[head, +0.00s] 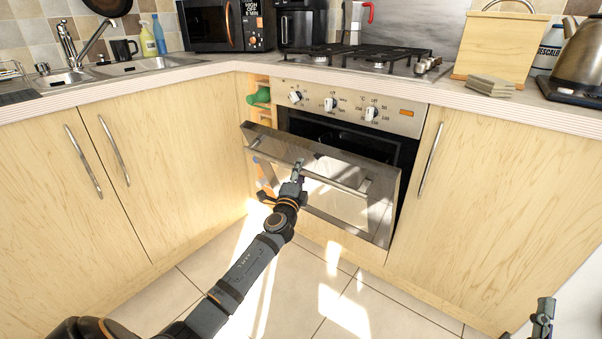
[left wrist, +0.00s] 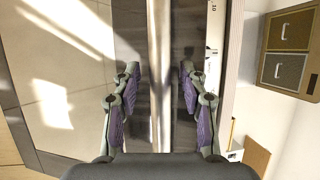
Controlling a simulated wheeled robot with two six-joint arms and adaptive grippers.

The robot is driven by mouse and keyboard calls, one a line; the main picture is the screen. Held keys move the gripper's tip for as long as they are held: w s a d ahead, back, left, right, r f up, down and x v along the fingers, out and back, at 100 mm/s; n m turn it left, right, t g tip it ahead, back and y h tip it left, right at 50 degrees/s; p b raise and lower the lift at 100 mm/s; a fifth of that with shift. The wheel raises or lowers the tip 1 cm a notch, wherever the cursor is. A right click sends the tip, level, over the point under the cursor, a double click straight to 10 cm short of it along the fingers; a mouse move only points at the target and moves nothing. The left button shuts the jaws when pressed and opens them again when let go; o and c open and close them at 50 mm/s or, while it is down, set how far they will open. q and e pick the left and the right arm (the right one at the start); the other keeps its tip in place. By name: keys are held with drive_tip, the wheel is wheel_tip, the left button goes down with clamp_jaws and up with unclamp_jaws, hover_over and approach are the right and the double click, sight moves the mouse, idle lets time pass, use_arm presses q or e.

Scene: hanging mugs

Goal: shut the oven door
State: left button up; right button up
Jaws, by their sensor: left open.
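The oven door (head: 345,203) is partly open, its top edge tilted out from the oven (head: 350,112) with a dark gap behind it. The door's bar handle (head: 325,182) runs across its upper front. My left gripper (head: 298,170) is at the left part of this handle. In the left wrist view the open left gripper (left wrist: 158,78) has its two fingers on either side of a long bar (left wrist: 158,40), which looks like the handle; contact cannot be told. My right gripper (head: 543,314) shows only partly at the lower right, away from the oven.
Cabinets (head: 80,190) stand left of the oven, and another cabinet (head: 500,200) stands to its right. A counter (head: 480,102) with a gas hob (head: 365,57) runs above. The tiled floor (head: 370,305) in front is clear apart from my arm over it.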

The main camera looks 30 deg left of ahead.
use_arm(q)
drive_tip(key=shift+w+a, duration=0.1)
drive_tip(key=shift+w, duration=0.1)
drive_tip(key=shift+c, duration=0.4)
clamp_jaws()
